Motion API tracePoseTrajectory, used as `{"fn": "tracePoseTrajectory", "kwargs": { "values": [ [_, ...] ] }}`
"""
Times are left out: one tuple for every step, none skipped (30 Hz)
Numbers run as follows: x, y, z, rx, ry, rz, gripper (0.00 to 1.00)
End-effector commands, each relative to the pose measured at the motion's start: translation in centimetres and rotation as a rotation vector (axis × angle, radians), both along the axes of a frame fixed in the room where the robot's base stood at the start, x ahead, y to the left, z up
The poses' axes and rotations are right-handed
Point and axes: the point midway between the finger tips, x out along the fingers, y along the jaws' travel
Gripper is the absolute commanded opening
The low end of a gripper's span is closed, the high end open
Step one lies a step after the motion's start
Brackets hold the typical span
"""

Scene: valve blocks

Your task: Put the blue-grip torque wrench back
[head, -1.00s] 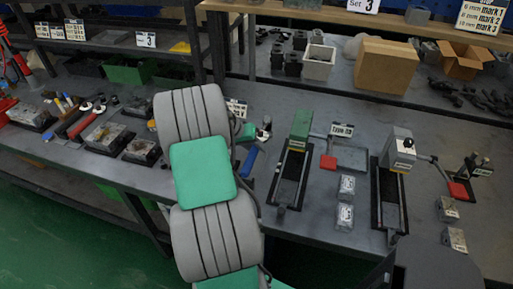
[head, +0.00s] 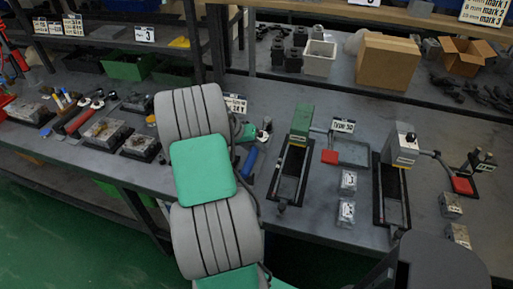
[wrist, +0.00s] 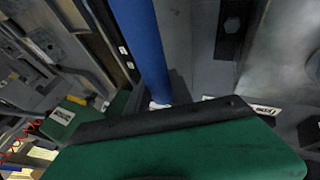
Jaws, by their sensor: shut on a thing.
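The blue-grip torque wrench shows as a long blue handle (wrist: 145,45) in the wrist view, running from the top edge down to my gripper. In the head view its blue grip (head: 250,162) is a short tilted bar just right of my arm. My gripper (head: 250,134) is partly hidden behind my arm in the head view. In the wrist view its green body with a black edge (wrist: 165,128) fills the bottom. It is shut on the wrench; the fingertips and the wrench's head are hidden.
A black fixture with a green block (head: 301,122) stands right of the wrench. A second fixture with a grey block (head: 403,146) is farther right. Small metal blocks (head: 347,181) lie between them. On the left, a red-handled tool (head: 78,122) lies among valve blocks. A shelf post (head: 191,45) rises behind.

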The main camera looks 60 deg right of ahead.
Motion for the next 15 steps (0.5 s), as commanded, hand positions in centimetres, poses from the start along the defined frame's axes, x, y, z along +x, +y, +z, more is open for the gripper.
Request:
{"fn": "tracePoseTrajectory", "kwargs": {
  "values": [
    [0.05, -0.10, -0.09, -0.003, -0.001, 0.000, 0.00],
    [0.05, -0.09, -0.18, -0.003, -0.001, 0.000, 0.00],
    [0.05, -0.10, -0.30, -0.003, -0.001, 0.000, 0.00],
    [0.04, -0.10, -0.38, -0.003, -0.001, 0.000, 0.00],
    [0.04, -0.09, -0.46, -0.003, -0.001, 0.000, 0.00],
    [0.04, -0.10, -0.57, -0.003, -0.001, 0.000, 0.00],
    [0.04, -0.10, -0.66, -0.003, -0.001, 0.000, 0.00],
    [0.04, -0.10, -0.74, -0.003, -0.001, 0.000, 0.00],
    [0.04, -0.09, -0.85, -0.003, -0.001, 0.000, 0.00],
    [0.04, -0.10, -0.93, -0.003, -0.001, 0.000, 0.00],
    [0.04, -0.09, -1.00, -0.003, -0.001, 0.000, 0.00],
    [0.05, -0.10, -1.05, -0.003, -0.001, 0.000, 0.00],
    [0.04, -0.10, -1.08, -0.003, -0.001, 0.000, 0.00],
    [0.04, -0.10, -1.08, -0.003, -0.001, 0.000, 0.00],
    [0.05, -0.10, -1.07, -0.003, -0.001, 0.000, 0.00]
  ]
}}
